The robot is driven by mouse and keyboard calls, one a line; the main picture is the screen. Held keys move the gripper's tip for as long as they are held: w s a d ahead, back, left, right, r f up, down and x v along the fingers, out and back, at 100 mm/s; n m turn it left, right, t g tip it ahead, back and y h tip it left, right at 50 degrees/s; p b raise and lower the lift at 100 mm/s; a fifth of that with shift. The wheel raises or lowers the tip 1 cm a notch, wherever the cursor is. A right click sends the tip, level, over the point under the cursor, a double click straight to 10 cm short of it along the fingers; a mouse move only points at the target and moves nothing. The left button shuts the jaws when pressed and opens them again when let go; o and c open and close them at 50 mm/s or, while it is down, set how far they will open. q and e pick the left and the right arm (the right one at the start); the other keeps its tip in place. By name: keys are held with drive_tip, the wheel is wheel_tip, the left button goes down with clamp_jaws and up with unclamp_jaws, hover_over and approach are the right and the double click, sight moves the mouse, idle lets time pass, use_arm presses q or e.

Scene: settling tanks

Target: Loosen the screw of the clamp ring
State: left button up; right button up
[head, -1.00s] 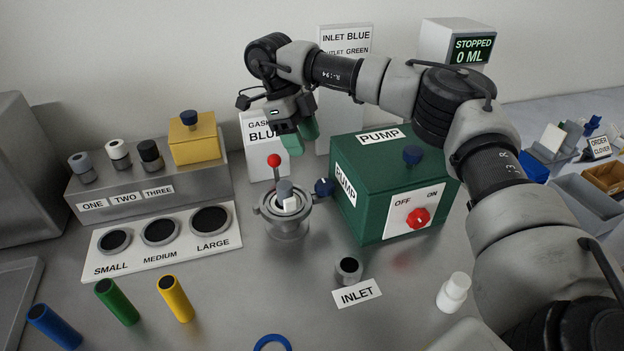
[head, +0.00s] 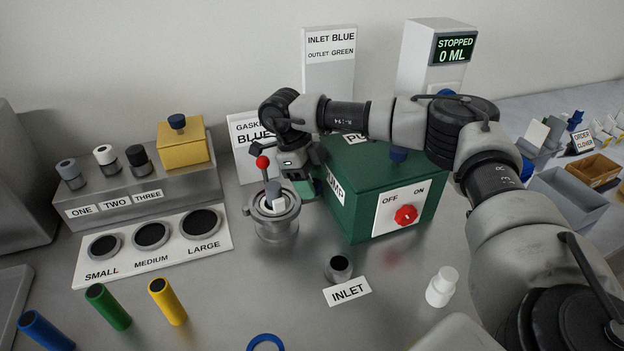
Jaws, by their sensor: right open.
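The metal clamp ring (head: 272,228) sits around a fitting on the bench, left of the green pump box. A red-tipped lever (head: 262,163) and a grey-and-white piece (head: 273,194) stand up at it. My right gripper (head: 306,188) points down just right of the ring, between it and the pump box. Its green fingertips are partly hidden against the green box, and the jaws are open. The ring's blue screw knob does not show now; the gripper is in front of that spot. I cannot tell whether the fingers touch it. My left gripper is not in view.
The green pump box (head: 350,205) with a red switch (head: 405,215) is close on the right. The sized-holes plate (head: 125,255) lies left. Bench between is clear.

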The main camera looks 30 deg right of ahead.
drive_tip(key=shift+c, duration=0.4)
drive_tip(key=c, duration=0.6)
drive_tip(key=shift+o, duration=0.2)
drive_tip(key=shift+n, duration=0.4)
drive_tip(key=n+h, duration=0.1)
drive_tip(key=n, duration=0.2)
drive_tip(key=shift+t, duration=0.4)
drive_tip(key=n+t, duration=0.1)
drive_tip(key=n, duration=0.2)
drive_tip(key=shift+s+n+h, duration=0.1)
drive_tip(key=shift+n+h, duration=0.2)
drive_tip(key=shift+h, duration=0.1)
drive_tip(key=n+t+b, duration=0.1)
drive_tip(key=n+t, duration=0.1)
drive_tip(key=n, duration=0.2)
drive_tip(key=shift+n, duration=0.3)
drive_tip(key=n+t+b, duration=0.1)
drive_tip(key=n, duration=0.2)
drive_tip(key=n+t, duration=0.1)
drive_tip(key=n, duration=0.1)
drive_tip(key=shift+s+n+b, duration=0.15)
drive_tip(key=shift+n+b, duration=0.25)
drive_tip(key=shift+n, duration=0.3)
